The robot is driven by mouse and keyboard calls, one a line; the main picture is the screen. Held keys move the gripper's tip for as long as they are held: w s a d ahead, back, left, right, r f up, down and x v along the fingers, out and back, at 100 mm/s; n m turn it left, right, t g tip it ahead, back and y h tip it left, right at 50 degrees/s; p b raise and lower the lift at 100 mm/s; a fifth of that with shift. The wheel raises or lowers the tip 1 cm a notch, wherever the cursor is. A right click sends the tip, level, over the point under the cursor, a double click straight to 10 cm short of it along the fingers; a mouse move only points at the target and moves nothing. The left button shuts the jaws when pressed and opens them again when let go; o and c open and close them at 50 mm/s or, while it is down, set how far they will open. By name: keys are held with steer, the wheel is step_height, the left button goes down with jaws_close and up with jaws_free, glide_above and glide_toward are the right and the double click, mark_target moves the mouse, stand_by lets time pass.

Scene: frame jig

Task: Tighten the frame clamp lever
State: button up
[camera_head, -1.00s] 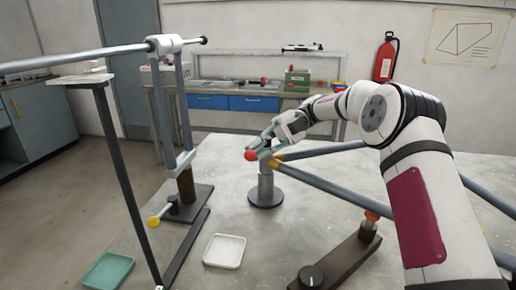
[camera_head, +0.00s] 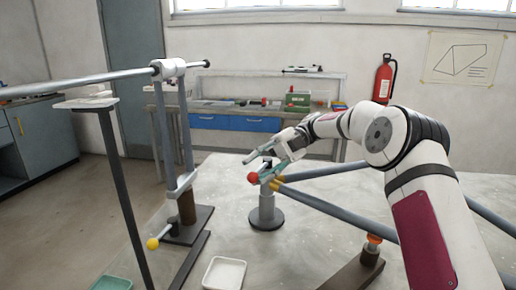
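A lever with a red ball knob (camera_head: 252,177) sits at the top of a short grey post with a round base (camera_head: 266,217), where the blue-grey frame tubes (camera_head: 313,203) meet. My gripper (camera_head: 259,167) is just above and beside this knob. Its fingers are spread apart, with one finger above the knob and the other close to its right side. I see nothing between them. Whether a finger touches the lever is too small to tell. The lever's arm is mostly hidden by the gripper. A second lever with a yellow ball knob (camera_head: 153,243) is on the left stand's base.
The tall left stand (camera_head: 187,155) carries a long horizontal tube (camera_head: 75,84). A white tray (camera_head: 224,273) and a green tray (camera_head: 112,284) lie at the front. A dark bar with an orange-topped post (camera_head: 373,245) stands below my arm. A workbench (camera_head: 250,108) is behind.

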mark_target(258, 171)
step_height(258, 171, up, 8)
steer(key=shift+s+a+r, duration=0.1)
steer(key=shift+r, duration=0.15)
